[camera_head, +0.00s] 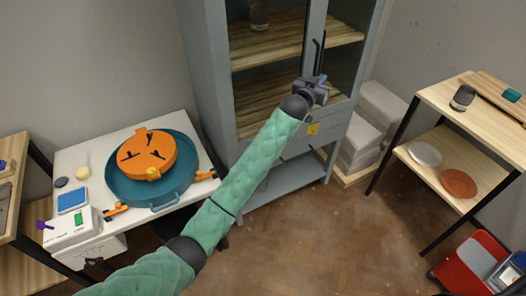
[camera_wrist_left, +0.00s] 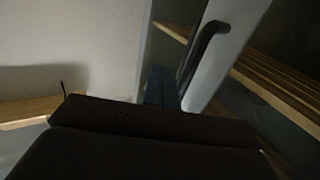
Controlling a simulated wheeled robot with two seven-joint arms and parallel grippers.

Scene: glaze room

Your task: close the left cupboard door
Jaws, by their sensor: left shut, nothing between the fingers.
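The grey cupboard (camera_head: 205,65) stands at the back with wooden shelves showing inside. A grey upright door frame (camera_head: 313,25) with a black bar handle (camera_head: 318,52) is at the middle of its front. My left gripper (camera_head: 319,84) is shut and empty, at the lower end of the handle; contact is unclear. In the left wrist view, the handle (camera_wrist_left: 205,42) and pale frame (camera_wrist_left: 228,45) rise beyond the dark gripper body. My right gripper is out of view.
A white table (camera_head: 90,150) at left holds a teal basin (camera_head: 120,187) with an orange disc (camera_head: 147,153). Pale blocks (camera_head: 375,115) sit right of the cupboard. A wooden shelf unit (camera_head: 445,105) and red bin (camera_head: 470,265) stand at right. Brown floor (camera_head: 310,235) is clear between.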

